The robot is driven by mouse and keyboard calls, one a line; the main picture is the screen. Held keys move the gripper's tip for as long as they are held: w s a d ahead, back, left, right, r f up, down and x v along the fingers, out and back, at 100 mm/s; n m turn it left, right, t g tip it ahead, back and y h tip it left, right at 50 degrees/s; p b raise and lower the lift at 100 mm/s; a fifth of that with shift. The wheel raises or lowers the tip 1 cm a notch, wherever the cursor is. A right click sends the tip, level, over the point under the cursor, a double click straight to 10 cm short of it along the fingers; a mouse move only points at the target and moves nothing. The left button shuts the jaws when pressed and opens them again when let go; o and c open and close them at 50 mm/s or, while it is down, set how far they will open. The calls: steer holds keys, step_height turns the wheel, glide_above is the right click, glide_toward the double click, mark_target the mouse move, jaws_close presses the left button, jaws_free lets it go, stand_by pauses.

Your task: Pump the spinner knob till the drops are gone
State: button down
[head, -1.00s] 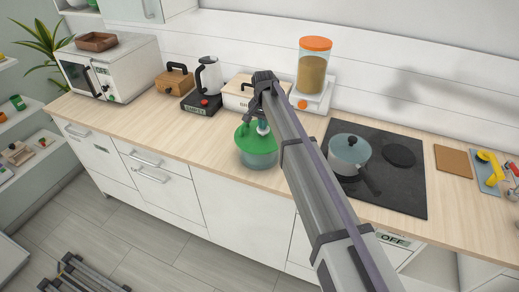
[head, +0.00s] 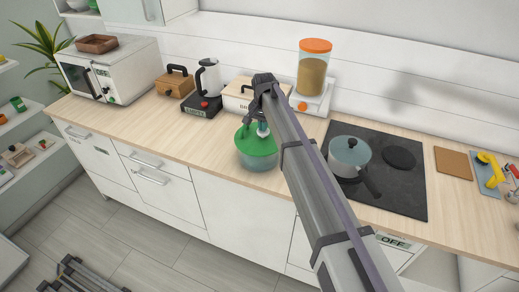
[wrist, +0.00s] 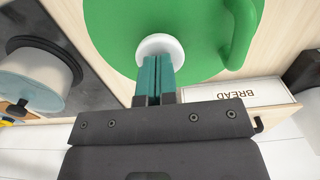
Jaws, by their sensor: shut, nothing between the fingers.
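The salad spinner (head: 257,160) stands on the wooden counter, with a green lid (head: 250,143) and a clear bowl below. Its white round knob (wrist: 160,46) shows at the middle of the green lid in the wrist view. My gripper (wrist: 158,58) is shut and empty, its teal fingertips together over the knob, seemingly touching it or just above it. In the head view my arm and gripper (head: 263,128) cover part of the lid and knob. No drops can be made out in the bowl.
A bread box (head: 239,94) stands right behind the spinner. A cooktop (head: 405,185) with a lidded pot (head: 349,152) lies to the right. A kettle (head: 208,77) and a grain dispenser (head: 313,72) stand behind. The counter left of the spinner (head: 160,125) is clear.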

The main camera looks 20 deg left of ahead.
steer(key=shift+f+b, duration=0.5)
steer(key=shift+b, duration=0.05)
steer(key=shift+r+p, duration=0.45)
steer(key=shift+p, duration=0.05)
step_height(320, 180, up, 6)
steer(key=p, duration=0.6)
steer(key=shift+r, duration=0.2)
steer(key=shift+f, duration=0.25)
